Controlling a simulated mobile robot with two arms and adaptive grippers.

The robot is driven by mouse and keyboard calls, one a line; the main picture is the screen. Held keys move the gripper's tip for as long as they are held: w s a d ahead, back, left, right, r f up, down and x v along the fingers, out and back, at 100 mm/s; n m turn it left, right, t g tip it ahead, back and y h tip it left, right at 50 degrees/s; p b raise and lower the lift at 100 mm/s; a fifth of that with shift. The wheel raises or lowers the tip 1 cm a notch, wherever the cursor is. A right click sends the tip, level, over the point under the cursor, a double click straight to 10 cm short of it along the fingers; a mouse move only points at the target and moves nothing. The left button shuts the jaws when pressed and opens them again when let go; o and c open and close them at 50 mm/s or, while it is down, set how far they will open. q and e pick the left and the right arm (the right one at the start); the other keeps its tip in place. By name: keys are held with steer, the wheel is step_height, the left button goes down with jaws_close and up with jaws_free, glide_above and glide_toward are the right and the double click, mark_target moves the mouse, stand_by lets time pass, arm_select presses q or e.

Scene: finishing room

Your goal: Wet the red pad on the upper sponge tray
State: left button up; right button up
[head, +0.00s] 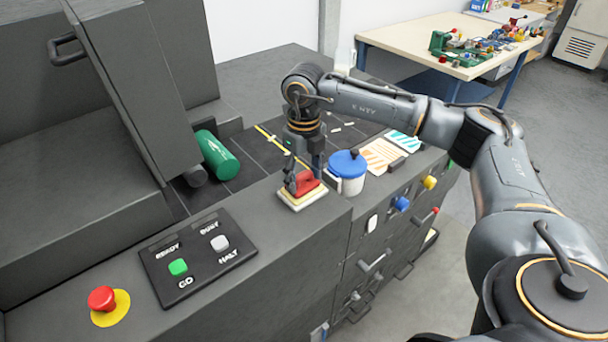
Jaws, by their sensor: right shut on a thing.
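The red pad (305,182) is at the front of the bench top, in the middle of the head view. The upper sponge tray (301,203), a small pale tray with a yellow top, lies right below it. My right gripper (303,172) points down from above and is shut on the red pad. The pad seems to rest on the sponge, but the gripper hides part of it and I cannot tell how firmly they touch. My left gripper is not in view.
A white pot with a blue lid (347,172) stands close on the right. A green roller (217,155) lies behind left. A black button panel (198,258) and a red stop button (103,299) are in front left. Striped cards (381,155) lie beyond the pot.

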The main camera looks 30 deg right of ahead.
mark_target(304, 174)
stand_by(0.3)
steer(key=shift+r+p, duration=2.2)
steer(key=shift+r, duration=1.3)
steer(key=shift+f, duration=0.1)
